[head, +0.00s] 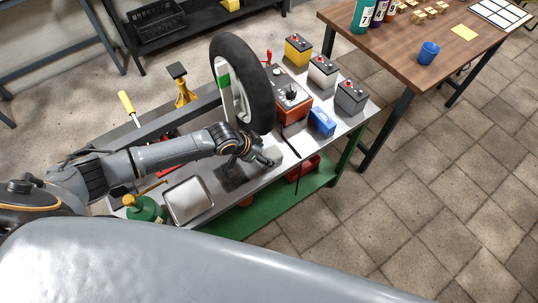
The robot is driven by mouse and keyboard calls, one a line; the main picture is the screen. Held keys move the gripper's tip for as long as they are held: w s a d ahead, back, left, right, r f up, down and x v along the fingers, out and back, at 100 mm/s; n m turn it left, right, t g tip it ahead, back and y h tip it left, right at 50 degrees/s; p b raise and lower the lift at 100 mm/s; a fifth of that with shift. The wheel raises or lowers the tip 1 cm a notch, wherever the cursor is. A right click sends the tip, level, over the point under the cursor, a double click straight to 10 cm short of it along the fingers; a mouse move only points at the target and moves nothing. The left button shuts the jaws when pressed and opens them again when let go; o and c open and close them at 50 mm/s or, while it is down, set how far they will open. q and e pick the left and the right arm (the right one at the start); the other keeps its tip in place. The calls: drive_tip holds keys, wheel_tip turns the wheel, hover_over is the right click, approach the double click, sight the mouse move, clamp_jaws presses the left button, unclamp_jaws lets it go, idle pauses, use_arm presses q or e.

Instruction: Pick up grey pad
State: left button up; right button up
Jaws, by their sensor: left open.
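A dark grey pad (232,182) lies flat on the light workbench top, near its front edge, right of a square metal tray. My left arm reaches in from the left above the bench. My left gripper (266,160) is open and empty, up and right of the visible part of the pad. The gripper and wrist cover part of the pad's far side, and I cannot tell how high above it they are. My right gripper is out of view.
The metal tray (188,200) and a green can (146,209) stand left of the pad. A wheel (258,88), a red charger (291,100), a blue box (322,121) and several batteries crowd the bench's back and right. A wooden table (400,50) stands at the upper right.

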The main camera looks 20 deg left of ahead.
use_arm(q)
drive_tip(key=shift+x, duration=0.95)
drive_tip(key=shift+f, duration=0.1)
drive_tip(key=c, duration=0.8)
drive_tip(key=shift+c, duration=0.2)
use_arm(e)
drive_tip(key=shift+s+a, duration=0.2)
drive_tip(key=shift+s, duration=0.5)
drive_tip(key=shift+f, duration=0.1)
use_arm(q)
drive_tip(key=shift+r, duration=0.5)
drive_tip(key=s+a+b, duration=0.1)
drive_tip(key=s+a, duration=0.1)
drive_tip(key=s, duration=0.1)
drive_tip(key=s+a, duration=0.2)
drive_tip(key=s, duration=0.1)
drive_tip(key=shift+a+b, duration=0.35)
drive_tip(key=shift+b, duration=0.05)
wheel_tip(320, 180, up, 14)
drive_tip(key=shift+s, duration=0.15)
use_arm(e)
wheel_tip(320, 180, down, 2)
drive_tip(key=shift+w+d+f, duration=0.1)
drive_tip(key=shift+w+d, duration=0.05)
use_arm(q)
drive_tip(key=shift+a, duration=0.1)
